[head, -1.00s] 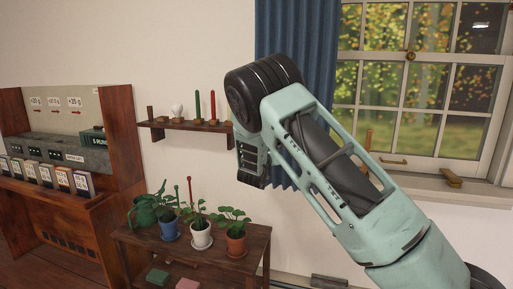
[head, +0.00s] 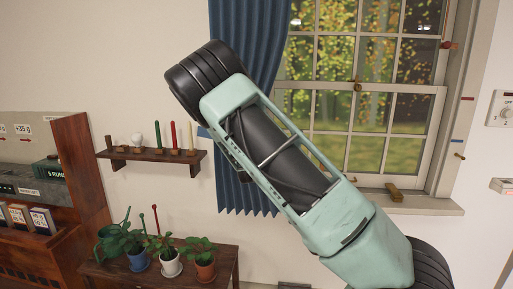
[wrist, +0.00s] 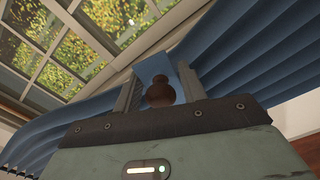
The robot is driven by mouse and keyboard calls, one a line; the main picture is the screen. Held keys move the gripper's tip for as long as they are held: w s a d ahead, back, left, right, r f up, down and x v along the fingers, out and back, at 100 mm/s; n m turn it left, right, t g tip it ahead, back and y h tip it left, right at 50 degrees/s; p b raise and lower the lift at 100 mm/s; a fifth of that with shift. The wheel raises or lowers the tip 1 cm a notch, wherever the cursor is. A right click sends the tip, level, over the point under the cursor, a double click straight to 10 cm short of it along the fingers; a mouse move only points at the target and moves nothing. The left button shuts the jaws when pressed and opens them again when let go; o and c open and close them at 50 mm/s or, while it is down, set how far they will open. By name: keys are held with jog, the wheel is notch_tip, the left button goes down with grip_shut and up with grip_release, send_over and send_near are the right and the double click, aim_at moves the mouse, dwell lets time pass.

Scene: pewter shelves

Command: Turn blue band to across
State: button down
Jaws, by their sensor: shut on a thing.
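In the wrist view, my gripper (wrist: 158,77) has its two grey fingers on either side of a flat blue band (wrist: 154,65), shut on it. A brown round-ended knob (wrist: 160,92) shows between the fingers, in front of the blue; whether a finger touches it I cannot tell. The blue curtain (wrist: 248,60) spreads in folds behind and to both sides. In the head view my arm reaches up to the left edge of the curtain (head: 245,85). A small blue piece (head: 203,132) shows there, and my fingers are hidden behind the arm.
A wall shelf (head: 160,156) with candles is left of the arm. Below it stands a table (head: 225,268) with potted plants. The window (head: 360,100) is behind, with a wooden latch (head: 393,193) on its sill. A cabinet (head: 85,170) is at far left.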

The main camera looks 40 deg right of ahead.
jog(key=shift+d+r+n+p, duration=0.1)
jog(key=shift+r+n+p, duration=0.5)
jog(key=shift+r, duration=0.5)
jog(key=shift+r+n+p, duration=0.4)
jog(key=shift+r+p, duration=0.35)
jog(key=shift+r, duration=0.35)
jog(key=c, duration=1.1)
grip_release()
jog(key=shift+r, duration=0.1)
jog(key=shift+c, duration=0.2)
jog(key=shift+s, duration=0.1)
jog(key=shift+s+a+f, duration=0.15)
jog(key=shift+a+f, duration=0.05)
jog(key=shift+a, duration=0.15)
jog(key=b+v, duration=0.2)
jog(key=v, duration=1.4)
jog(key=shift+s+a, duration=0.2)
jog(key=shift+s, duration=0.1)
